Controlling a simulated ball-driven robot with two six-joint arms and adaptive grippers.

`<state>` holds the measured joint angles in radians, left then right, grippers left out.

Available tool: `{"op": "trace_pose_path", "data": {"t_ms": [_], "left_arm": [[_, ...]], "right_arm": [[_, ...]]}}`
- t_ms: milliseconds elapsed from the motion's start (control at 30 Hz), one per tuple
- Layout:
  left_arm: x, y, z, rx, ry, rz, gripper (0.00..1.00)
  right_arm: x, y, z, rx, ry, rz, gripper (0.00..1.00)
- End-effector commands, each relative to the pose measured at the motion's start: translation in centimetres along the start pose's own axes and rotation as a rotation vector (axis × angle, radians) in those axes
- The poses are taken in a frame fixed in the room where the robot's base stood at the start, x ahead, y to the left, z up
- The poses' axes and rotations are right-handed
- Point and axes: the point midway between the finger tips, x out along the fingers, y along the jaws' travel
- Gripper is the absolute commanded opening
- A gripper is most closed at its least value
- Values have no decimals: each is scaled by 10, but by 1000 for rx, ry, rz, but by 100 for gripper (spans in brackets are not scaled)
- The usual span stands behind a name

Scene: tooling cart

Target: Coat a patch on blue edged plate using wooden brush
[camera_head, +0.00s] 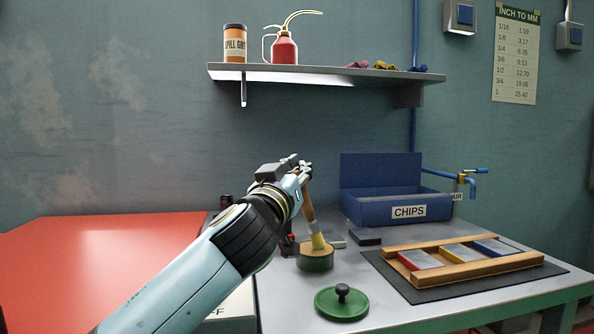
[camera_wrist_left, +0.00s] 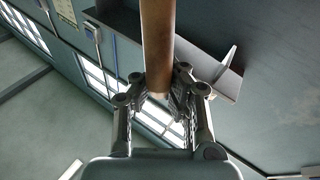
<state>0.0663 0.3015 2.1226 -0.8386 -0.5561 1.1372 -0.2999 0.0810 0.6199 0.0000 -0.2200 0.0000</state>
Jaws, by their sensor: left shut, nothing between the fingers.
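The wooden brush (camera_head: 308,207) stands tilted with its yellow bristle end down in the open green pot (camera_head: 316,263). My left gripper (camera_head: 300,167) is shut at the upper end of the brush handle. In the left wrist view the handle (camera_wrist_left: 157,40) runs close by the fingers (camera_wrist_left: 157,95); its exact contact with them is unclear. The blue edged plate (camera_head: 494,247) lies at the right end of the wooden frame (camera_head: 472,268), beside a yellow edged plate (camera_head: 460,253) and a red edged plate (camera_head: 419,260). My right gripper is not in view.
A green lid (camera_head: 341,305) with a black knob lies in front of the pot. The frame rests on a dark mat (camera_head: 418,295). A blue CHIPS bin (camera_head: 395,190) stands behind, with a dark block (camera_head: 364,236) before it. A shelf (camera_head: 330,73) hangs above.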

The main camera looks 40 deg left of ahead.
Motion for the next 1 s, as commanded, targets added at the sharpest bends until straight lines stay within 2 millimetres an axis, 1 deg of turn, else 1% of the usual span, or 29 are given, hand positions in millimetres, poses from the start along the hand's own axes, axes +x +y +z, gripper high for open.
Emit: {"op": "trace_pose_path", "data": {"t_ms": [33, 267, 433, 1000], "left_arm": [[0, -1, 3, 0, -7, -2, 0], [0, -1, 4, 0, -8, -3, 0], [1, 0, 0, 0, -7, -3, 0], [14, 8, -52, 0, 0, 0, 0]], "right_arm": [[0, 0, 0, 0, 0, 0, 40], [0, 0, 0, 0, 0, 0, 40], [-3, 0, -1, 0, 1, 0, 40], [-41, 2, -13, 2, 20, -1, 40]]}}
